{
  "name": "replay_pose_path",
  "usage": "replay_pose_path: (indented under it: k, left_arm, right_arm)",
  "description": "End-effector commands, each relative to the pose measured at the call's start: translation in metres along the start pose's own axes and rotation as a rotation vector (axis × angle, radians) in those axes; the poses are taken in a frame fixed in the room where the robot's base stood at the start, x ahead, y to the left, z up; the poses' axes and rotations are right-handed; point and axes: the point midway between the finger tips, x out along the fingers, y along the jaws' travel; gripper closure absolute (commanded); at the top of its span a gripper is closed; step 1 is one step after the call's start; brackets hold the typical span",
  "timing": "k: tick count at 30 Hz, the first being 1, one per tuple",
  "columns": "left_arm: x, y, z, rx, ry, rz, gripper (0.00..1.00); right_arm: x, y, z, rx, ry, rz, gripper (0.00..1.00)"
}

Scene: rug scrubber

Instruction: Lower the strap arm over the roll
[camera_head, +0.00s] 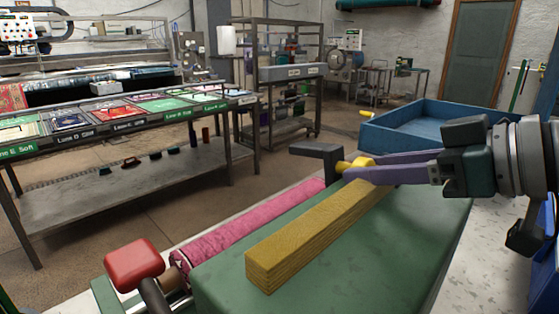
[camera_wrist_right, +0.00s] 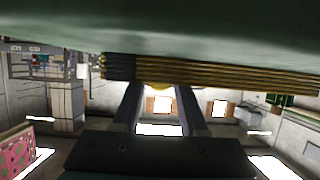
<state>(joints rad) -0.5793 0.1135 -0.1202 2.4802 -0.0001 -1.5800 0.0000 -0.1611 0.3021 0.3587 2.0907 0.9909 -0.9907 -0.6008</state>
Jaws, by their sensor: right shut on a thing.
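A pink rolled rug (camera_head: 255,222) lies along the left side of the green bed (camera_head: 215,285). A dark bent arm (camera_head: 318,150), which looks like the strap arm, rises at the far end of the roll with a yellow grip (camera_head: 343,166) on it. My right gripper (camera_head: 350,171) is shut on this yellow grip. The wrist view shows a little yellow (camera_wrist_right: 160,87) between the fingers (camera_wrist_right: 162,92); the rest is hidden. My left gripper is out of view.
A long wooden beam (camera_head: 315,232) lies on the green bed, close below my right fingers. A red knob (camera_head: 134,262) on a dark lever stands at the near left. A blue tray (camera_head: 415,147) is behind my right gripper. A labelled rack (camera_head: 125,122) stands at left, with open floor between.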

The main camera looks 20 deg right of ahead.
Motion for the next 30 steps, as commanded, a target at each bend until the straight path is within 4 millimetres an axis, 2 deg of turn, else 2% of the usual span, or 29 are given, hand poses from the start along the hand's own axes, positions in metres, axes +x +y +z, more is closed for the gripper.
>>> replay_pose_path:
  k: [1,4,30]
  left_arm:
    - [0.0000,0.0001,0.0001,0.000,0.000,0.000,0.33]
    - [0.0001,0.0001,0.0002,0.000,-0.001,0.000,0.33]
    - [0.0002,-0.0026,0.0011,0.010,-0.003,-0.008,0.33]
  right_arm:
    - [-0.0001,0.0001,0.0000,0.000,0.000,0.000,0.90]
    - [-0.0001,0.0001,0.0000,0.000,0.000,0.000,1.00]
    - [-0.0001,0.0002,-0.0001,0.000,0.000,0.001,1.00]
